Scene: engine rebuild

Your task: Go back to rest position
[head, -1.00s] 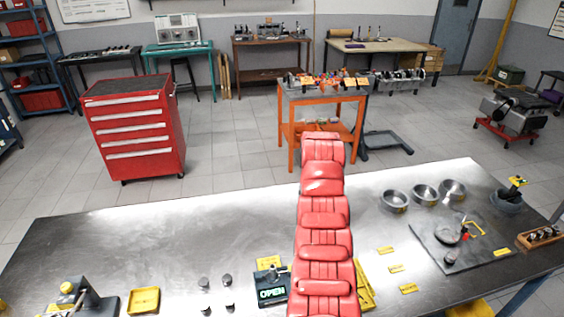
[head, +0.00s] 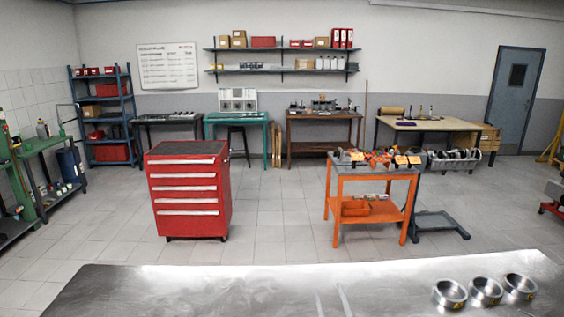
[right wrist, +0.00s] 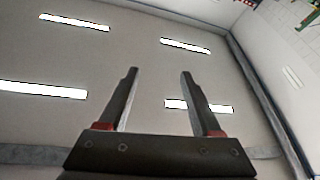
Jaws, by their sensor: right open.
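My right gripper (right wrist: 158,72) shows in the right wrist view with its two dark fingers apart and nothing between them. Behind it are the ceiling and its bright lamps, so that camera points upward. In the head view no gripper can be made out clearly; two faint pale streaks show at the bottom edge over the steel workbench (head: 200,292), and I cannot tell what they are. My left gripper is not in view.
Several round metal bowls or rings (head: 486,291) stand at the workbench's right. Beyond are a red drawer cabinet (head: 188,195) and an orange cart (head: 372,208) with parts on top. Tiled floor (head: 280,215) lies free between them. Shelves and side tables line the back wall.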

